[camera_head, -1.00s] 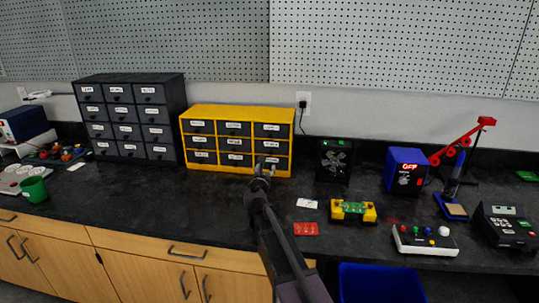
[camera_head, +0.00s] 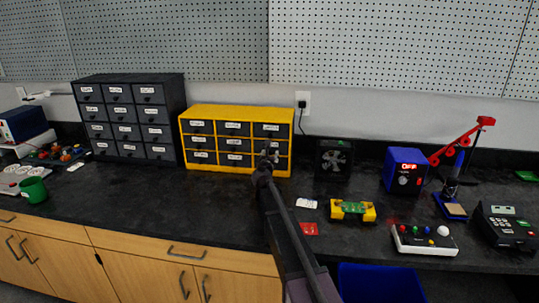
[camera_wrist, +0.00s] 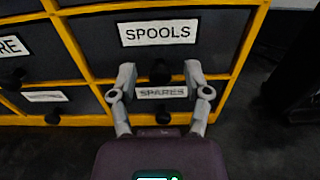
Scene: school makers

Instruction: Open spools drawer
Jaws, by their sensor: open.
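The spools drawer (camera_wrist: 205,42) is a dark front in the yellow-framed cabinet (camera_head: 236,111), labelled SPOOLS, with a round black knob (camera_wrist: 160,70) below its label. It looks closed, flush with its frame. In the head view it appears to be the right column's middle drawer, partly behind my gripper (camera_head: 268,155). In the wrist view my gripper (camera_wrist: 160,80) is open, with one grey fingertip on each side of the knob. I cannot tell whether either finger touches it. The spares drawer (camera_wrist: 152,107) lies directly below, partly hidden by the fingers.
A dark drawer cabinet (camera_head: 130,78) stands left of the yellow one. The black counter (camera_head: 170,205) in front is mostly clear.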

